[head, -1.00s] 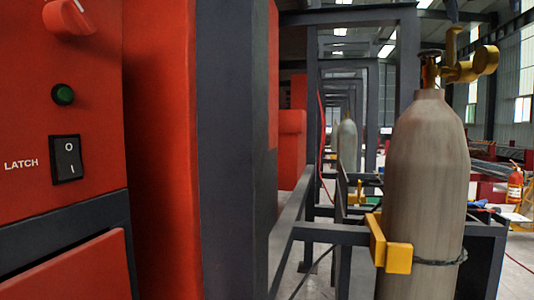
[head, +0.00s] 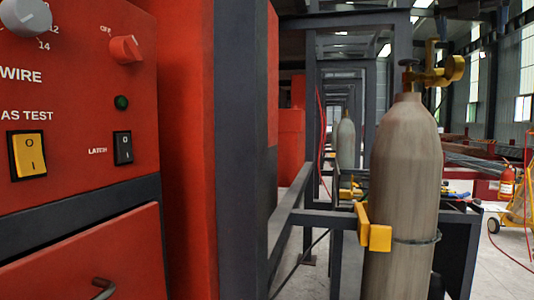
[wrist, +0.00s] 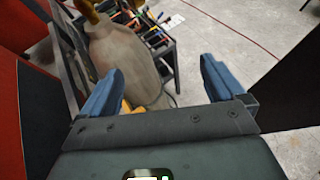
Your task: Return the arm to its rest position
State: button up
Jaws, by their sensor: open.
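My gripper (wrist: 160,92) shows in the wrist view with its two blue fingers spread wide apart. It is open and nothing is held between the fingers. Beyond the left finger, a grey gas cylinder (wrist: 125,60) stands in the background; how far off it is I cannot tell. The head view does not show my gripper or arm. There, the same kind of cylinder (head: 407,170) stands upright at the right with a brass regulator (head: 440,70) on top.
A red machine panel (head: 80,110) with a knob and switches fills the left of the head view. A dark frame (head: 320,220) and yellow bracket (head: 374,232) adjoin the cylinder. Open floor (wrist: 220,30) shows in the wrist view.

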jog(key=w+a+f+n+y, duration=0.3)
jog(key=a+f+y, duration=0.2)
jog(key=a+f, duration=0.5)
jog(key=w+a+f+n+y, duration=0.3)
jog(key=a+f+y, duration=0.35)
jog(key=f, duration=0.65)
jog(key=s+a+f+n+g+y, duration=0.1)
jog(key=s+a+f+y, duration=0.35)
jog(key=a, duration=0.35)
jog(key=s+a+f+n+g+y+p, duration=0.1)
jog(key=s+a+f+g+y, duration=0.1)
jog(key=s+a+f+y, duration=0.4)
jog(key=s+a+f+g+y, duration=0.1)
jog(key=s+a+f+y, duration=0.25)
jog(key=a, duration=0.55)
jog(key=s+f+m+t+y+p, duration=0.1)
jog(key=s+f+m+t+y, duration=0.3)
jog(key=s+m+t+y, duration=0.55)
jog(key=s+d+f+m+h, duration=0.5)
jog(key=s+m+h, duration=0.3)
jog(key=s, duration=0.4)
jog(key=s+d+f+m+h+p, duration=0.1)
jog(key=s+d+f+m+h, duration=0.5)
jog(key=s+m+h, duration=0.3)
jog(key=s+d+f+m+h, duration=0.6)
jog(key=s+d+m+h, duration=0.1)
jog(key=s, duration=0.9)
jog(key=shift+s+m+h, duration=0.2)
jog(key=shift+m+h, duration=0.55)
jog(key=shift+h, duration=0.25)
